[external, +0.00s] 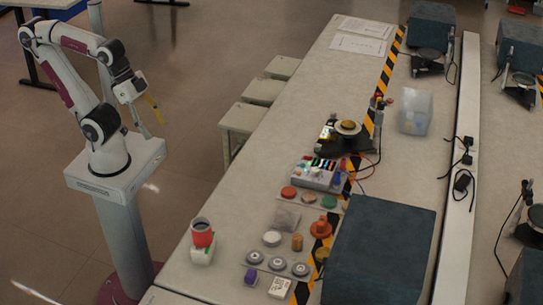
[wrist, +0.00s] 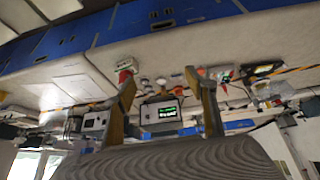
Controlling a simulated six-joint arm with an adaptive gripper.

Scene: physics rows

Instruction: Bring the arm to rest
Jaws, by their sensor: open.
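My arm stands on its pedestal at the left of the external view, beside the long bench (external: 345,85). The arm is raised and folded, with the elbow high. My gripper (external: 150,112) hangs in the air left of the stools, apart from the bench and everything on it. In the wrist view my gripper (wrist: 160,78) shows two fingers spread apart with nothing held between them. Distant bench items show in the gap.
Several stools (external: 243,118) stand between my arm and the bench. The bench holds a red cup (external: 202,232), discs, a device with colored keys (external: 317,172), a round-topped stand (external: 347,128), a clear bag (external: 415,110) and a dark box (external: 378,255). Floor around my gripper is clear.

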